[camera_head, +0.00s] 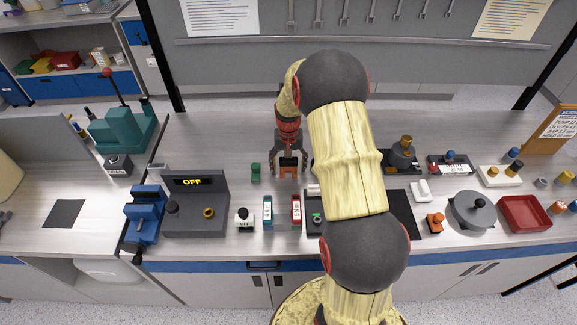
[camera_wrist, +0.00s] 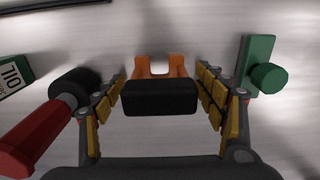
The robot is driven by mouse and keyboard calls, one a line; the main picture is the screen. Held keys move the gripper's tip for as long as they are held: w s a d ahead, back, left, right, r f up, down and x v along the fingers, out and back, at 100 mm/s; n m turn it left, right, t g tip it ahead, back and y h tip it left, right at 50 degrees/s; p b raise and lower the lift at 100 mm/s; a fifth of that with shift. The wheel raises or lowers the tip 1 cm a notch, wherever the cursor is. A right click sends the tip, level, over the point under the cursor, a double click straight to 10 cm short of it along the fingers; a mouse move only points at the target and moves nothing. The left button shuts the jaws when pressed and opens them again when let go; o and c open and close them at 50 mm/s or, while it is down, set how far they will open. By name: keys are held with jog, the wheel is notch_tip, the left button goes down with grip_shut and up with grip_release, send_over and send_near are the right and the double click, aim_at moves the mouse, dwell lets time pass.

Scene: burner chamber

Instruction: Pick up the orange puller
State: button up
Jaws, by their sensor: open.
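The orange puller (camera_head: 289,171) lies on the bench top, below my gripper (camera_head: 289,163). In the wrist view, its orange two-pronged part (camera_wrist: 160,68) shows at the top centre. A black block (camera_wrist: 160,98) sits in front of it, between my gripper's (camera_wrist: 162,95) spread fingers. I cannot tell whether the block is part of the puller. The yellow-padded fingers stand on either side with gaps, apart from the block and the orange part. My gripper is open and holds nothing.
A green knobbed part (camera_wrist: 262,75) lies close beside one finger; it also shows in the head view (camera_head: 255,171). A red-and-black cylindrical object (camera_wrist: 42,130) lies close to the other. A box marked OIL (camera_wrist: 14,75) is farther out. My arm hides part of the bench.

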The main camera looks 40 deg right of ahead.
jog(key=shift+c, duration=1.2)
grip_shut()
